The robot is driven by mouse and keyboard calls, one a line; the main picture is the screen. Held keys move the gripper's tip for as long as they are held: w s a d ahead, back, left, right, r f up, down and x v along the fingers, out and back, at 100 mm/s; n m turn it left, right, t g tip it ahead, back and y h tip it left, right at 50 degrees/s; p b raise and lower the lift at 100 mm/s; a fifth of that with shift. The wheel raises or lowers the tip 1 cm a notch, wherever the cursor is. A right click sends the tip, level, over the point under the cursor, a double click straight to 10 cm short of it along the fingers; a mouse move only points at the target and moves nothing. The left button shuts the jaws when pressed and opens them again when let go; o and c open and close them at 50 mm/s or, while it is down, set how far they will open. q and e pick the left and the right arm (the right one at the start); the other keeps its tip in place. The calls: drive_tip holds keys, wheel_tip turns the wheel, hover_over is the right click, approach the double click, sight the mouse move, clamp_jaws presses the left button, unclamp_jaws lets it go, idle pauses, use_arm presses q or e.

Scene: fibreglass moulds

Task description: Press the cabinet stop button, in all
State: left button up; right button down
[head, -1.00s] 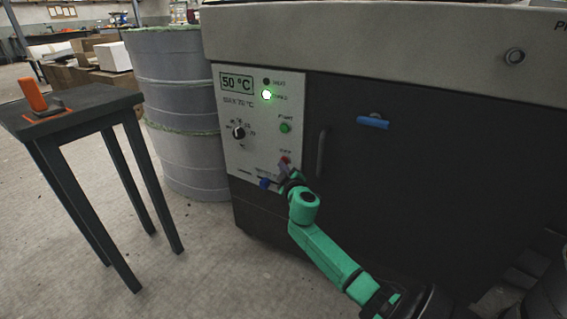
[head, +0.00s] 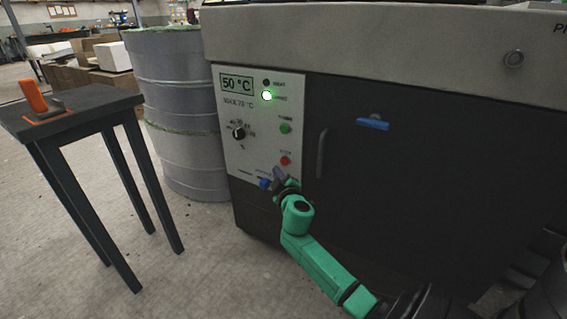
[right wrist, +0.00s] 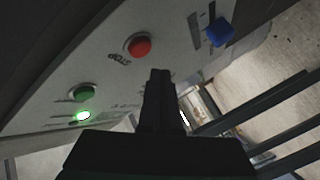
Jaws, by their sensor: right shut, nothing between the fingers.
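The red stop button (head: 285,160) sits low on the white control panel (head: 232,165) of the dark cabinet (head: 420,190). It also shows in the right wrist view (right wrist: 138,46), with the word STOP beside it. My right gripper (head: 279,173) is shut and empty, just below the red button in the head view and apart from it. In the right wrist view its shut fingers (right wrist: 158,75) point toward the panel, beside the button. The green start button (head: 285,128) is above the red one. My left gripper is in neither view.
A blue slider knob (head: 265,184) is close to the left of my right gripper. A dial (head: 239,132) and a lit green lamp (head: 267,96) are on the panel. A door handle (head: 321,153) stands out at right. A small table (head: 75,105) and a grey drum (head: 180,110) are at left.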

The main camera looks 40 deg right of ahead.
drive_tip(key=a, duration=0.1)
drive_tip(key=s+a, duration=0.1)
drive_tip(key=a, duration=0.1)
drive_tip(key=shift+a, duration=0.1)
idle(0.8)
